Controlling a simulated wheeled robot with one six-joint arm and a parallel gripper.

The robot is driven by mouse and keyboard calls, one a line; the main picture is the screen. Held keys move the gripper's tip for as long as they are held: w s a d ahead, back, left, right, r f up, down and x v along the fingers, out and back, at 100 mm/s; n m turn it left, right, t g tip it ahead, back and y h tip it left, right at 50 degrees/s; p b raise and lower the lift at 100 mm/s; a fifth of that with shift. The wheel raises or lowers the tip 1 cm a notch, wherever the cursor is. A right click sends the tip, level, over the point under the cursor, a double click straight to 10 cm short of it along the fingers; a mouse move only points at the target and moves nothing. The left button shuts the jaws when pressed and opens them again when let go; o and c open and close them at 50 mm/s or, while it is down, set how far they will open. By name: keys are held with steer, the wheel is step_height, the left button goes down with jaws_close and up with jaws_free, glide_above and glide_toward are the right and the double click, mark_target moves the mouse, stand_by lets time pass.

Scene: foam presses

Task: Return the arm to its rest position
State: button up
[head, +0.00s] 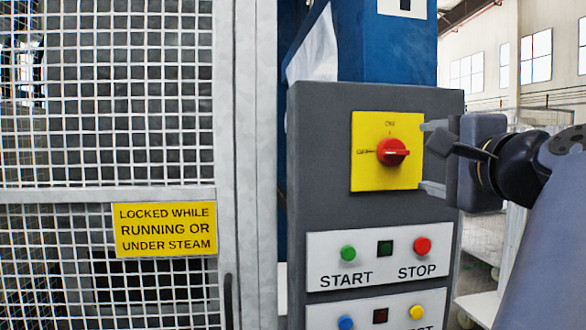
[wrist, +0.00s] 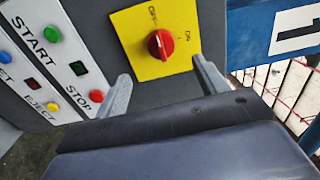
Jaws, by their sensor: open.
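My gripper (head: 432,158) is at the right of the control panel in the head view, beside the red rotary switch (head: 392,151) on its yellow plate (head: 368,178). In the wrist view the two fingers of my gripper (wrist: 160,80) are spread apart, with nothing between them. The red switch (wrist: 160,44) lies just beyond the fingertips there; I cannot tell whether they touch the panel. My arm (head: 545,240) reaches in from the right edge.
The grey panel (head: 330,190) carries a green START button (head: 348,253), a red STOP button (head: 422,245) and more buttons below. A white mesh guard door (head: 110,100) with a yellow sign (head: 165,230) stands at left. Blue machine body (head: 400,55) rises behind. Open hall shows at right.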

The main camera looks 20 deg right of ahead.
mark_target(396, 153)
steer(key=shift+w, duration=0.15)
steer(key=p+x, duration=0.3)
steer(key=x, duration=0.7)
steer(key=shift+w+d, duration=0.15)
steer(key=shift+w, duration=0.1)
